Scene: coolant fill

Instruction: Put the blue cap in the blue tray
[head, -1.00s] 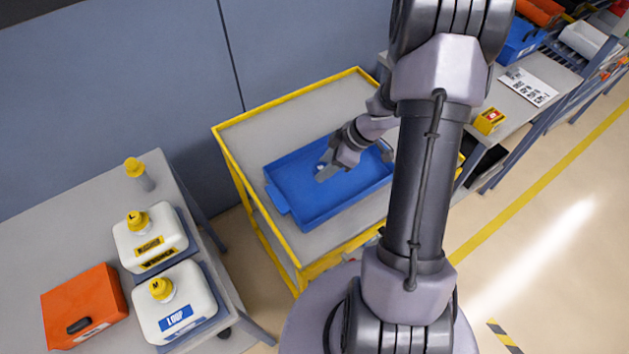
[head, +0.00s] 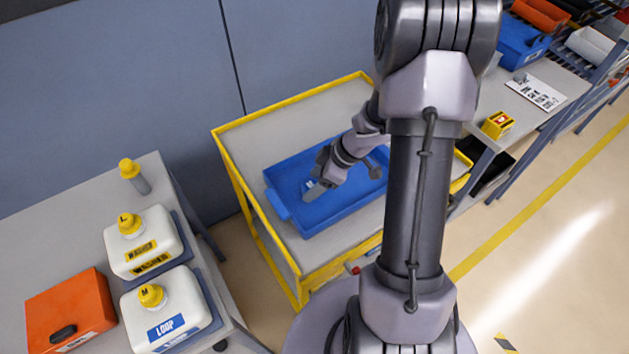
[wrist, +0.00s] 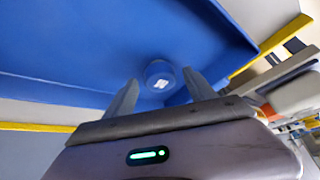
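The blue cap (wrist: 160,76), round with a white mark on its face, shows in the wrist view between and slightly beyond my fingertips. A gap shows on each side of it. In the head view, a small light-blue and white patch beside my fingers (head: 311,187) appears to be the cap. My gripper (wrist: 160,78) is open, low over the blue tray (head: 285,178). The tray also fills much of the wrist view (wrist: 80,45). The cap is within the tray's outline; I cannot tell whether it rests on the floor.
The tray sits on a yellow-edged cart (head: 250,140). At left, a table holds two white jugs (head: 140,243) (head: 172,318), an orange case (head: 70,310) and a yellow-topped cylinder (head: 133,175). A yellow box (head: 497,125) stands on the right bench.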

